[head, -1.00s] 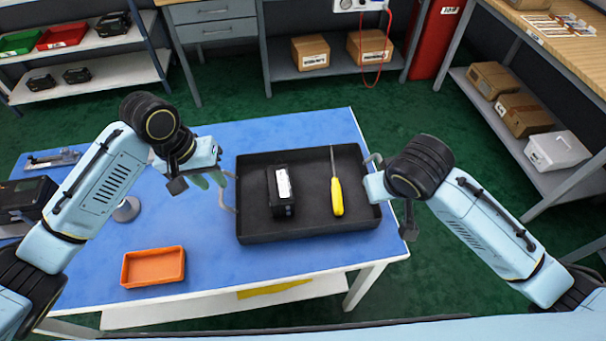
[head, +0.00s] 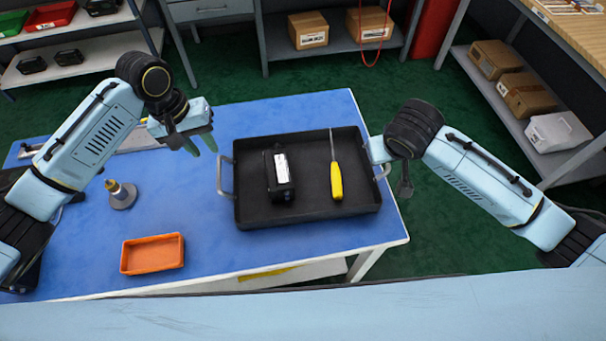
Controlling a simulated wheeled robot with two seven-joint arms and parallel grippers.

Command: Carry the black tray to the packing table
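The black tray (head: 310,214) lies flat on the blue-topped table. It holds a black device with a white label (head: 279,176) and a yellow-handled screwdriver (head: 336,180). Its left handle (head: 221,178) stands clear, with nothing on it. Its right handle (head: 385,172) is partly covered by my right arm. My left gripper (head: 197,146) is above the table, behind and left of the left handle; its fingers are apart and empty. My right gripper (head: 402,182) is beside the right handle; the wrist hides most of its fingers, so its grip and any contact are unclear.
An orange bin (head: 153,254) and a small brass-tipped part on a grey base (head: 121,195) are on the blue table, left of the tray. A wood-topped bench (head: 575,32) stands at the right, boxes on its lower shelf. Green floor lies between.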

